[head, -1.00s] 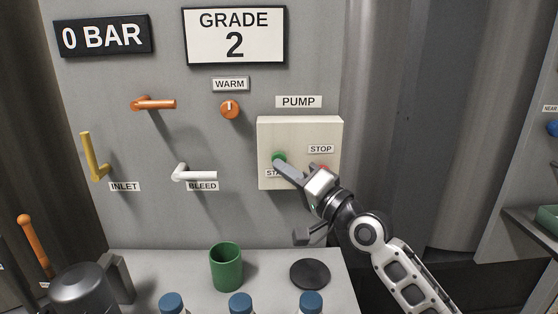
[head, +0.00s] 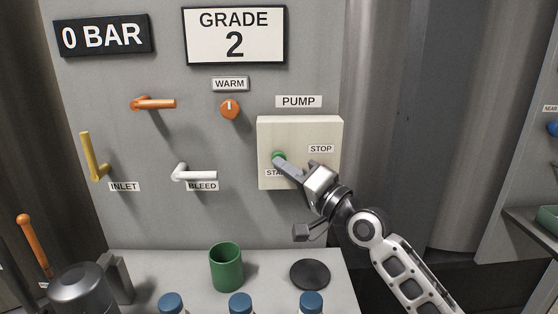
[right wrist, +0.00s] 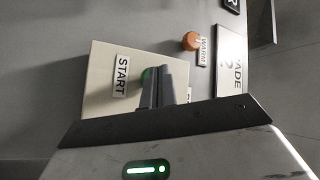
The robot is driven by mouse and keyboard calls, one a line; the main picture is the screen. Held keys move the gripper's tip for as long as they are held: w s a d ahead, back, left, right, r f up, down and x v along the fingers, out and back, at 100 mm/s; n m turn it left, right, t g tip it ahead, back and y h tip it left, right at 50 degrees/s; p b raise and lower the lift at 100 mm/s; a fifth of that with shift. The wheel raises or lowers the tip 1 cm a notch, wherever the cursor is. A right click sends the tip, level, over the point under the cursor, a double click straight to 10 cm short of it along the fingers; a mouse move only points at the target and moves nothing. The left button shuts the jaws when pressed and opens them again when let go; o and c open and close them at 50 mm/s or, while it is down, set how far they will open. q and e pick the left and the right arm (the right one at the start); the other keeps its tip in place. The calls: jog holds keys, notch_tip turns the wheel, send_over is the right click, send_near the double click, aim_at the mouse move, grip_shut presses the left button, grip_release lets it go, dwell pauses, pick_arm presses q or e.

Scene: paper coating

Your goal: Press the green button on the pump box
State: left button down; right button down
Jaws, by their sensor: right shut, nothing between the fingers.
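The pump box (head: 300,130) is a cream box on the grey panel under a PUMP label, with START and STOP labels. The green button (head: 279,156) is at its left side, partly covered by my gripper. My right gripper (head: 281,163) is shut and empty, its fingertips at the green button; I cannot tell whether they press it. In the right wrist view the shut fingers (right wrist: 158,88) overlap the green button (right wrist: 147,76), of which an edge shows beside the START label. The red stop button is hidden behind my gripper. My left gripper is not in view.
Left of the box are an orange WARM knob (head: 229,109), a white BLEED lever (head: 192,174), an orange lever (head: 153,103) and a yellow INLET lever (head: 92,158). Below, a green cup (head: 226,268) and a black disc (head: 310,274) stand on the ledge. The gauge reads 0 BAR.

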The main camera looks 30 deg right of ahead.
jog(key=shift+w+d, duration=0.25)
jog(key=shift+w, duration=0.1)
dwell(0.4)
dwell(0.4)
jog(key=shift+s+a+p, duration=0.3)
jog(key=shift+s+a, duration=0.15)
jog(key=shift+s, duration=0.3)
jog(key=shift+s, duration=0.1)
jog(key=s+a, duration=0.1)
jog(key=s+p, duration=0.1)
jog(key=s+a+p, duration=0.1)
jog(key=s, duration=0.1)
jog(key=shift+a, duration=0.3)
dwell(0.5)
